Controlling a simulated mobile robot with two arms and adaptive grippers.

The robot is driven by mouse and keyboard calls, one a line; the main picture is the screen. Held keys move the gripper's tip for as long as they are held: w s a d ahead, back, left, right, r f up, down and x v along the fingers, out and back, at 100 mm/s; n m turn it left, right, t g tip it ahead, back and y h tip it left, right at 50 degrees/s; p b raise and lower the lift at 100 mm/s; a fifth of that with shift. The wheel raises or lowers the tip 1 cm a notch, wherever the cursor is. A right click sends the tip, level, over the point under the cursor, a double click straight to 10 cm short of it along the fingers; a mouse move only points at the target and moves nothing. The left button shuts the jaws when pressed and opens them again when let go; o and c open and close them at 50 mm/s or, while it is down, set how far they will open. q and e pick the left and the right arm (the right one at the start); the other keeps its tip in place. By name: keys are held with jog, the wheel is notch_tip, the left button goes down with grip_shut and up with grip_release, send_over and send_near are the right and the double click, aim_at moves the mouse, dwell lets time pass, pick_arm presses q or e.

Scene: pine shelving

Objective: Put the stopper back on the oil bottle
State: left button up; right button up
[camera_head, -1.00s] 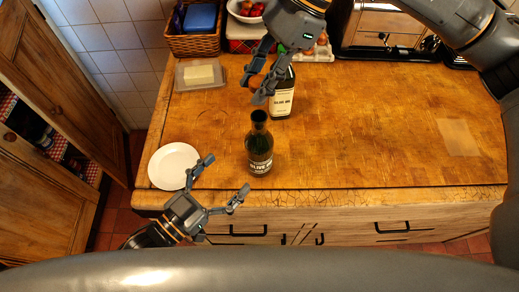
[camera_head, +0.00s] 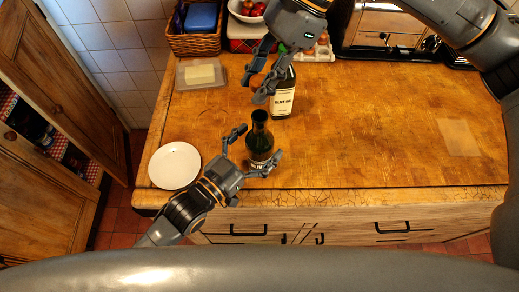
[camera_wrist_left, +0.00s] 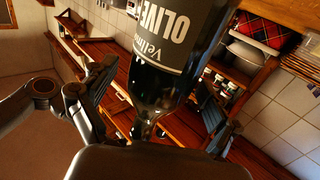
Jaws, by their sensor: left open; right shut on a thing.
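A dark green oil bottle (camera_head: 260,142) stands upright near the counter's front edge, its open mouth facing up. In the left wrist view the bottle (camera_wrist_left: 172,60) shows close up with its "OLIVE" label. My left gripper (camera_head: 254,149) is open, with one finger on each side of this bottle; I cannot tell whether they touch it. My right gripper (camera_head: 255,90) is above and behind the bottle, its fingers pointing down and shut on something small. That is likely the stopper, but the fingers mostly hide it.
A second dark bottle with a white label (camera_head: 282,103) stands just behind, close to my right gripper. A white plate (camera_head: 174,166) lies at the left front, and a butter dish (camera_head: 200,75) is farther back. The wooden counter (camera_head: 380,120) is clear to the right.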

aim_at(254, 119)
pick_arm(q)
jog(key=c, duration=1.8)
pick_arm(e)
jog(key=shift+f, duration=2.5)
jog(key=shift+f, duration=0.1)
jog(key=shift+f, duration=0.75)
jog(key=shift+f, duration=0.6)
jog(key=o, duration=0.8)
